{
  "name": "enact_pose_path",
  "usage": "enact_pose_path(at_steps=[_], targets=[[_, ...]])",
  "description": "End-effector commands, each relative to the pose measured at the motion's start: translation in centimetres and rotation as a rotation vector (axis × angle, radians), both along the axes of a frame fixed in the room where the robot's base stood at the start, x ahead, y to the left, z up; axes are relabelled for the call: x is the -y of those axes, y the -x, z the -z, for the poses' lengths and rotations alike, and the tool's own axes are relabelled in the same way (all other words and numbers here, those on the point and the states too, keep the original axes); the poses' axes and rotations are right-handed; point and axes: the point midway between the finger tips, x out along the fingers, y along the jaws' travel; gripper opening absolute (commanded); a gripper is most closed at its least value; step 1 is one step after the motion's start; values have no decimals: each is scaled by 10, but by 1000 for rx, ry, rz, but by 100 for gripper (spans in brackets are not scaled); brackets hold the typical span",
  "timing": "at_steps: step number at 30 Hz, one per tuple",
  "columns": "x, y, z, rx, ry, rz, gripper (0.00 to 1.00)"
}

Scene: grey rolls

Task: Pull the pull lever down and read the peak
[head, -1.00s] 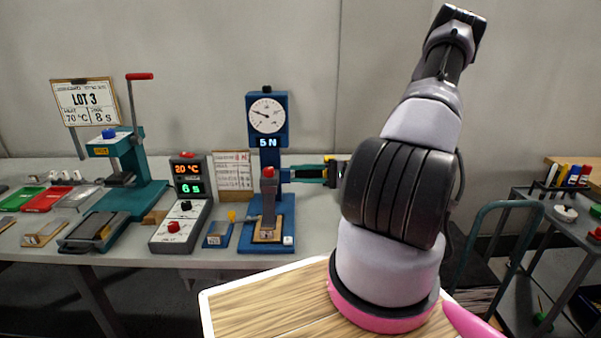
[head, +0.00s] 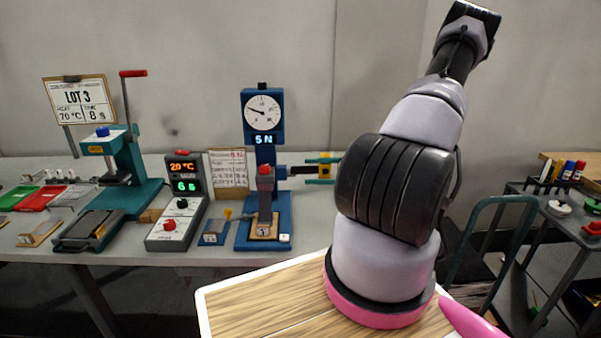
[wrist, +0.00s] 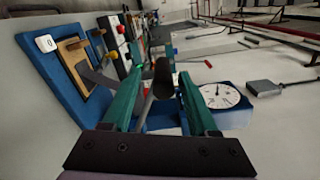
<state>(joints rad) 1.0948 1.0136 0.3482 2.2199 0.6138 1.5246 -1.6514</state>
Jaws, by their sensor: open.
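The blue pull tester (head: 248,140) stands on the bench with a round dial (head: 263,112) and a display (head: 263,140) that seems to read 5 N. The dial needle points to the upper left; its scale is too small to read. The pull lever (head: 295,172) sticks out level to the right of the column. My gripper (head: 312,172) is open at the lever's outer end. In the wrist view the lever's dark grip (wrist: 162,78) lies between my spread teal fingers; I cannot tell whether they touch.
A paper chart (head: 228,172) stands beside the tester. A cart (head: 560,215) with pens is at the right.

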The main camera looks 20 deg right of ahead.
Motion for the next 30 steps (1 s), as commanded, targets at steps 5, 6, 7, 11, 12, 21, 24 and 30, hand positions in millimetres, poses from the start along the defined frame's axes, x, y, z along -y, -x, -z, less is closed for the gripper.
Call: enact_pose_path(at_steps=[5, 6, 7, 11, 12, 21, 24, 30], targets=[[32, 13, 0, 0, 2, 3, 60], [38, 15, 0, 1, 1, 3, 60], [41, 17, 0, 2, 2, 3, 60], [50, 21, 1, 1, 1, 0, 60], [51, 22, 1, 0, 1, 0, 60], [52, 22, 0, 0, 1, 0, 60], [52, 22, 0, 0, 1, 0, 60], [52, 22, 0, 0, 1, 0, 60]])
